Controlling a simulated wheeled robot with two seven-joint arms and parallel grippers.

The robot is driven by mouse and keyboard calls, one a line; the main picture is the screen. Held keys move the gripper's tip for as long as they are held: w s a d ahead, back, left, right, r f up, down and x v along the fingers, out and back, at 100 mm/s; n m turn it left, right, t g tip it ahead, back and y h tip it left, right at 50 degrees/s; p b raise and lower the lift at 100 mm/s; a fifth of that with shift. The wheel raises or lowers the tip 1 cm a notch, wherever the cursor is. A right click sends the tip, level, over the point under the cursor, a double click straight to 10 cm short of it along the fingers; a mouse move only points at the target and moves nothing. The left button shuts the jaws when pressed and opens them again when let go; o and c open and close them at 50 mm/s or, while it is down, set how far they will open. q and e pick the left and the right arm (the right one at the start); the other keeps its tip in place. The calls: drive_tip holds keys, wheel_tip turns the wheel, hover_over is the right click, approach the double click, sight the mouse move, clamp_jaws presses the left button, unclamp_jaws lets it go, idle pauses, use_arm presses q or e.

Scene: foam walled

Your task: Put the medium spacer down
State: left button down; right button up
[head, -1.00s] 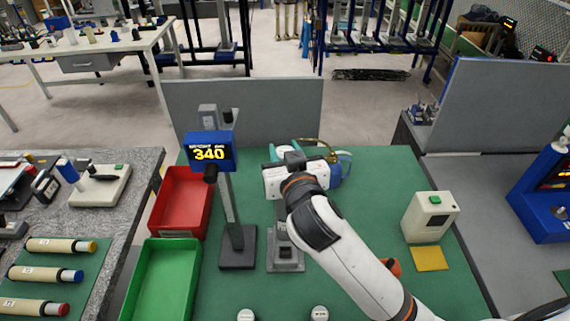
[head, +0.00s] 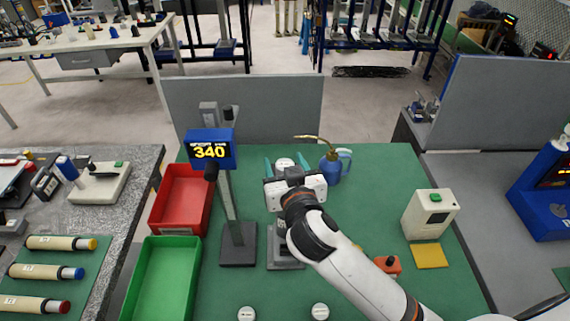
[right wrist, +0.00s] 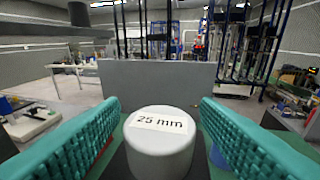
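A white round spacer (head: 285,163) shows just beyond my right gripper's body in the head view. In the right wrist view this spacer (right wrist: 160,150) stands upright, its top label reading "25 mm". The teal fingers of my right gripper (right wrist: 159,106) are on either side of it, with a gap to each side. The same gripper (head: 287,165) is open in the head view. The spacer's foot is hidden, so I cannot tell what it rests on. Two more white spacers, one left (head: 246,313) and one right (head: 320,312), stand at the near edge. My left gripper is out of view.
A height gauge with a display (head: 211,150) reading 340 stands left of my arm. A red bin (head: 176,212), green bin (head: 165,243), blue oil can (head: 332,168) and beige box (head: 430,214) stand around.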

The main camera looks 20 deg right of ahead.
drive_tip(key=shift+r, duration=0.15)
drive_tip(key=shift+s, duration=0.3)
drive_tip(key=s+r, duration=0.1)
drive_tip(key=s, duration=1)
drive_tip(key=shift+s+a+r+p, duration=0.15)
drive_tip(key=shift+a+r+p, duration=0.25)
drive_tip(key=shift+a+p, duration=0.05)
